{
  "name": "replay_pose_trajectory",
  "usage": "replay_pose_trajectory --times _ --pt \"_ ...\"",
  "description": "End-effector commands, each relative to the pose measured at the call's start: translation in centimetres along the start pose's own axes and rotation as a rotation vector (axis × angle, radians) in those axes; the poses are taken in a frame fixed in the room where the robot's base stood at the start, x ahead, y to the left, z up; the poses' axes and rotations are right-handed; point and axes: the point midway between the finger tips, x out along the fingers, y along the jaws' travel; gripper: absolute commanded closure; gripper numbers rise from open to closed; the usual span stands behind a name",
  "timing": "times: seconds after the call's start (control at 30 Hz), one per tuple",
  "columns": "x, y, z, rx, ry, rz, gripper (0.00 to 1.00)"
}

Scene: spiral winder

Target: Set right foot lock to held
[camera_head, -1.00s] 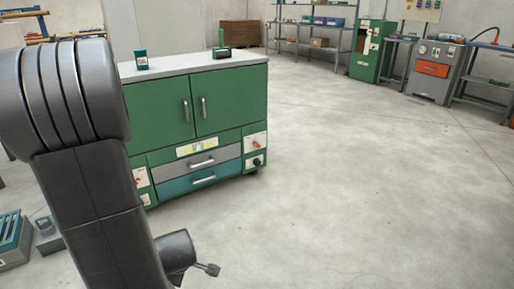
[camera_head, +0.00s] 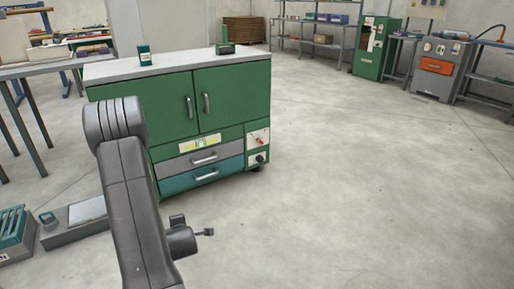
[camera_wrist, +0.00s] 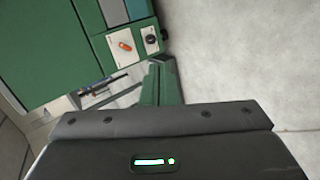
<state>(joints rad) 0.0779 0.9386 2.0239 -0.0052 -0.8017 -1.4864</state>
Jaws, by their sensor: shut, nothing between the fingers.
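A green cabinet (camera_head: 222,82) with a pale top stands left of centre in the head view. At its lower right, a white panel carries an orange-red lever (camera_head: 261,141), with a black knob (camera_head: 260,159) on a plate below it. The pictures do not make clear which is the right foot lock. In the wrist view the orange lever (camera_wrist: 125,46) and black knob (camera_wrist: 151,39) show near the top, beyond my gripper body. My gripper (camera_head: 208,232) is shut and empty, in front of the cabinet, clear of it. The cabinet's lower left is hidden by my arm.
A grey drawer (camera_head: 188,163) and a teal drawer (camera_head: 200,178) sit below the doors. A low grey base (camera_head: 75,222) and a teal-topped box (camera_head: 15,235) are on the floor at left. A table (camera_head: 30,72) stands behind them. The floor to the right is open.

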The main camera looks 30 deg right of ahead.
Motion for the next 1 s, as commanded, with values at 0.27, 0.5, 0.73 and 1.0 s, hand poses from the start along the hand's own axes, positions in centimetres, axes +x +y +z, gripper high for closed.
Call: replay_pose_trajectory --times 0.27,0.5,0.73,1.0 --pt "8.0 -2.6 1.8 -0.266 -0.034 0.241 1.00" --pt "11.9 -7.0 3.5 -0.497 -0.121 0.449 1.00" --pt "12.9 -12.2 4.9 -0.687 -0.238 0.616 1.00" --pt "12.4 -15.4 5.5 -0.790 -0.323 0.709 1.00"
